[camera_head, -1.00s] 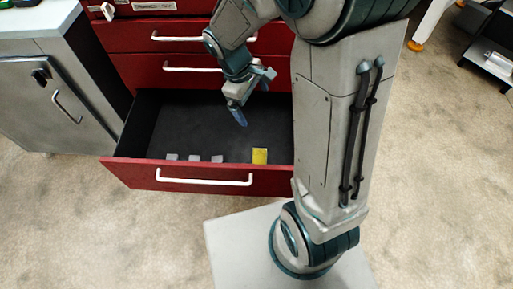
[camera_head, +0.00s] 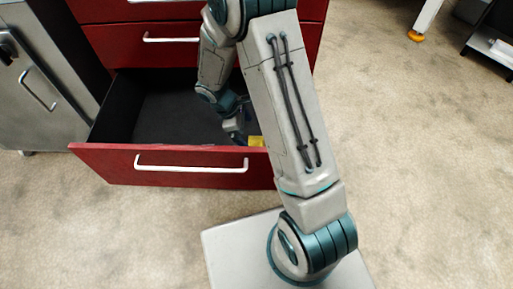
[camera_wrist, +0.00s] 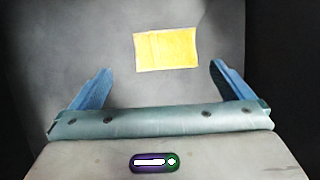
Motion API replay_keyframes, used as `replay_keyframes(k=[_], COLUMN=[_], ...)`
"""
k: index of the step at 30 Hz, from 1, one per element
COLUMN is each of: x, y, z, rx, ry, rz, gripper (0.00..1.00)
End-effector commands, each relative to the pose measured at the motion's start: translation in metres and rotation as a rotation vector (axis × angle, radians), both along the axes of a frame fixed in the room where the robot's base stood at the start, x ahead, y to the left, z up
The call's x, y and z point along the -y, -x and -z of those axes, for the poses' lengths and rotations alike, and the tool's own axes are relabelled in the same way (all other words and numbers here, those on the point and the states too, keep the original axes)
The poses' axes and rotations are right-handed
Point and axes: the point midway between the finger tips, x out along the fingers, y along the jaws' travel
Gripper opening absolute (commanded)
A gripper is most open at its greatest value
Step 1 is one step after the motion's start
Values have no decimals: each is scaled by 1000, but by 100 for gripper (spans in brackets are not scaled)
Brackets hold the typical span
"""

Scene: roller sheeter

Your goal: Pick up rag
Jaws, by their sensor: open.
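The rag is a flat yellow rectangle (camera_wrist: 166,49) lying on the dark floor of the open red drawer. In the head view the rag (camera_head: 256,141) shows only in part, above the drawer's front edge and next to my gripper. My gripper (camera_head: 238,136) is down inside the drawer, its tips mostly hidden in the head view. In the wrist view my gripper (camera_wrist: 160,82) has its two blue fingers spread wide and nothing between them. The rag lies just ahead of the fingertips, between their lines, apart from both.
The red drawer front (camera_head: 180,178) with a white handle stands in front of my gripper. Dark drawer walls rise close by, one at the right of the wrist view (camera_wrist: 290,60). A grey cabinet (camera_head: 35,95) stands at the left.

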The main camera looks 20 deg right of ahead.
Motion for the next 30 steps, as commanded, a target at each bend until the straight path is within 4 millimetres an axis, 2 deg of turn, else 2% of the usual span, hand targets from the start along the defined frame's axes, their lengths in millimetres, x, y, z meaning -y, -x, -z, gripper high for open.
replay_keyframes(k=[1, 8, 18, 26, 29, 30], x=[2, 6, 22, 24, 24, 24], y=[1, 4, 15, 15, 15, 15], z=[6, 16, 55, 55, 55, 55], rx=[-1, -1, -1, 0, 0, 0], ry=[1, 0, 0, -1, -1, -1], rz=[0, 0, 3, 0, 0, 0], gripper=[100, 100, 100, 100, 75, 64])
